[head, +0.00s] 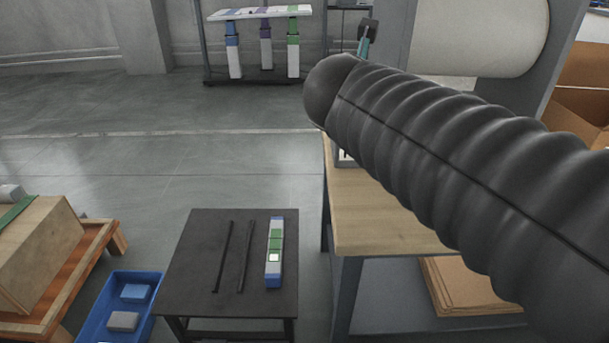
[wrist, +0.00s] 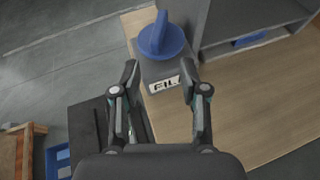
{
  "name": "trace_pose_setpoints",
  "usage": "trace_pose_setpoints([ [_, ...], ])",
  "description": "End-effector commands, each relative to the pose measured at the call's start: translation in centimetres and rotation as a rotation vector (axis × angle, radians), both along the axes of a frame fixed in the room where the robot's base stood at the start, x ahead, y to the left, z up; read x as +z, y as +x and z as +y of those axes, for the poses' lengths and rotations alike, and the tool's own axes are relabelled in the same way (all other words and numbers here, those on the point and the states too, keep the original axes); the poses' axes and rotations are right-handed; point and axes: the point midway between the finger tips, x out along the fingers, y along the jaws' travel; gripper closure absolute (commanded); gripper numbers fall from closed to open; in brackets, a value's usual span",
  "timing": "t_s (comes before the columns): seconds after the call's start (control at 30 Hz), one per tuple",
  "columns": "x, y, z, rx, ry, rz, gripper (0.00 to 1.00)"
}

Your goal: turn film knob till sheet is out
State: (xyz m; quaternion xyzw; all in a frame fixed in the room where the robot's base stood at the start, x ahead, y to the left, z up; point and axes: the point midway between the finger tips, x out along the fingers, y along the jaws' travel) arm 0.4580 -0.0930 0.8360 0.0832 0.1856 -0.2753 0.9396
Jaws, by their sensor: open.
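The blue film knob (wrist: 162,38) shows at the top middle of the wrist view, a round dial with a raised grip bar. It sits on a grey box with a white label (wrist: 165,84) reading "FIL", partly cut off by a finger. My gripper (wrist: 161,82) is open and empty, its fingers either side of the label and short of the knob. In the head view a large white film roll (head: 480,35) stands at the upper right. My arm hides the knob there. I cannot make out a sheet coming out.
A wooden workbench (head: 375,205) lies under my arm. A dark low table (head: 195,270) holds two black strips and a blue, green and white column (head: 275,250). A blue bin (head: 98,315) and a wooden crate (head: 35,240) are at left. Open floor lies behind.

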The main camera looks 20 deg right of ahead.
Motion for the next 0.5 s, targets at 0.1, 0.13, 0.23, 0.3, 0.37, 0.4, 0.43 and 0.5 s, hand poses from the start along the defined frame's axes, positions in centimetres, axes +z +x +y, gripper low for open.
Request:
trace_pose_setpoints([
  [0.1,-1.1,-1.0,-0.1,-0.077,0.158,-0.039,0.56],
  [0.13,-1.4,-1.3,0.0,-0.097,0.198,-0.049,0.56],
  [0.23,-2.2,-2.2,0.1,-0.163,0.325,-0.084,0.56],
  [0.3,-2.9,-2.8,0.2,-0.211,0.413,-0.106,0.56],
  [0.37,-3.4,-3.3,0.4,-0.253,0.489,-0.125,0.56],
  [0.4,-3.7,-3.7,0.5,-0.283,0.539,-0.139,0.56],
  [0.43,-4.0,-3.9,0.6,-0.305,0.575,-0.148,0.56],
  [0.5,-4.6,-4.6,0.8,-0.359,0.661,-0.170,0.56],
])
